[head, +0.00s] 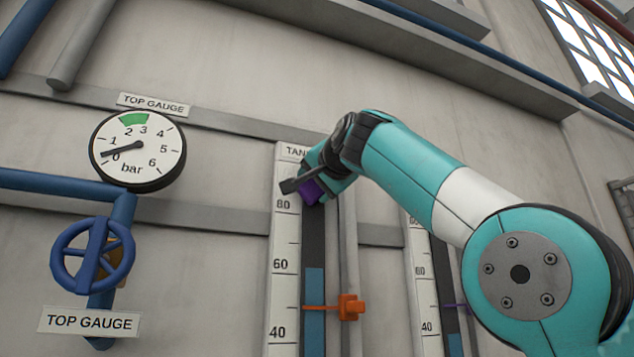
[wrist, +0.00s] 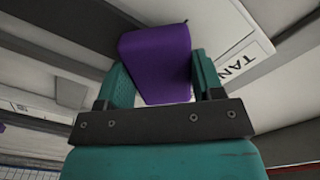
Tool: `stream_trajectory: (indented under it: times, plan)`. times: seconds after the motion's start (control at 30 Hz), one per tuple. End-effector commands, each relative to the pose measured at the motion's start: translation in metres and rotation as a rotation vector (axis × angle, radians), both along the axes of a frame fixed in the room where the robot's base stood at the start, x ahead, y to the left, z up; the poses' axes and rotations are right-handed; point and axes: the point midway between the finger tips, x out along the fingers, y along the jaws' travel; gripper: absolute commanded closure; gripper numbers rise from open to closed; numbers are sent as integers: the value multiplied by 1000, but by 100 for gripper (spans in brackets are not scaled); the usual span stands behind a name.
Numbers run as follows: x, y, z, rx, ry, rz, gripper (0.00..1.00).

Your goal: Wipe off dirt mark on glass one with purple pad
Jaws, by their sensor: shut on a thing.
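The purple pad (head: 311,192) is between the fingers of my gripper (wrist: 156,82), which is shut on it. In the wrist view the pad (wrist: 157,60) fills the space between the teal fingers. In the head view my gripper is at the top of the left tank gauge, just above its 80 mark. The gauge glass (head: 314,238) is a dark upright strip with blue from about 60 down. I see no dirt mark; the glass top is covered. I cannot tell whether the pad touches the glass.
An orange pointer (head: 350,307) crosses the left glass near 50. A second tank gauge (head: 424,290) stands to the right, partly behind my arm. A round bar dial (head: 137,150) and a blue handwheel (head: 93,251) are at the left. A grey pipe (head: 349,250) runs beside the glass.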

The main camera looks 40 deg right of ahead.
Motion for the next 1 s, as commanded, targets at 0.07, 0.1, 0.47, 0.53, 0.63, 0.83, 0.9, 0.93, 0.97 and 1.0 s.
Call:
stream_trajectory:
  times: [0.07,0.1,0.47,0.53,0.63,0.83,0.9,0.93,0.97,1.0]
  plan:
    - [-1,0,-13,0,0,0,58]
    - [-1,0,-16,0,0,0,58]
    - [0,0,-2,0,-1,-1,58]
    - [0,0,5,1,-1,-1,58]
    - [1,-1,13,1,-1,-1,58]
    - [2,-1,13,1,0,0,58]
    - [2,-1,13,0,0,0,58]
    - [2,-1,12,0,0,0,58]
    - [2,-1,12,0,0,0,58]
    - [1,0,12,0,0,0,58]
